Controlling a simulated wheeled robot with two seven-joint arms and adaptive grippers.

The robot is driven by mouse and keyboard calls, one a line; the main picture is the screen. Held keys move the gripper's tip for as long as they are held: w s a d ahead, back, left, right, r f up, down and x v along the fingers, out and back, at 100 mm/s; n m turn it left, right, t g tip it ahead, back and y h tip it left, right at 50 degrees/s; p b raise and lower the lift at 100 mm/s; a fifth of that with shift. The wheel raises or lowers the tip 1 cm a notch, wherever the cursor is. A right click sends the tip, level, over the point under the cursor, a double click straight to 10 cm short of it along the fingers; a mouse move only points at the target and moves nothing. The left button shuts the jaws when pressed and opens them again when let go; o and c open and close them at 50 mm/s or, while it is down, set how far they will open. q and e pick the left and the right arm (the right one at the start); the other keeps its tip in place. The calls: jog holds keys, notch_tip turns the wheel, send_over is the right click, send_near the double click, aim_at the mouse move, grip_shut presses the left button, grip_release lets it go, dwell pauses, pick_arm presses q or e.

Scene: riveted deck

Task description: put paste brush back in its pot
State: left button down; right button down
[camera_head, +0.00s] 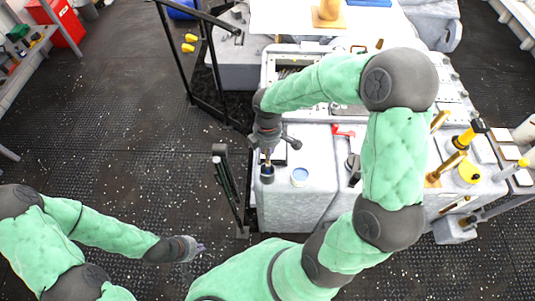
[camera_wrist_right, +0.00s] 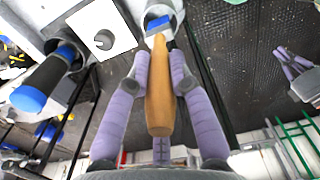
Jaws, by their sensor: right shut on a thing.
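The paste brush has a wooden handle (camera_wrist_right: 158,95). My right gripper (camera_head: 267,154) is shut on this handle above the near-left part of the grey bench. In the wrist view my right gripper (camera_wrist_right: 160,75) has its purple fingers on both sides of the handle. The dark lower end (camera_head: 267,174) hangs below the fingers. A blue patch past the handle in the wrist view is partly hidden. My left gripper (camera_head: 197,248) is empty, low at left, its fingers apart.
The grey bench (camera_head: 290,212) carries a red item (camera_head: 343,132) and a yellow round item (camera_head: 468,173) further right. A black rail frame (camera_head: 200,75) stands left of the bench. The dark deck at left is mostly free.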

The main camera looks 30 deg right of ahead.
aim_at(268, 163)
notch_tip(268, 163, down, 6)
jog(key=shift+b, duration=0.65)
jog(key=shift+f, duration=0.25)
jog(key=c, duration=1.1)
grip_release()
jog(key=shift+s+a+r+p, duration=0.15)
jog(key=shift+r+p, duration=0.7)
jog(key=shift+r, duration=1.9)
jog(key=shift+s+d+r+p, duration=0.1)
jog(key=shift+r+p, duration=0.75)
jog(key=shift+r, duration=1.85)
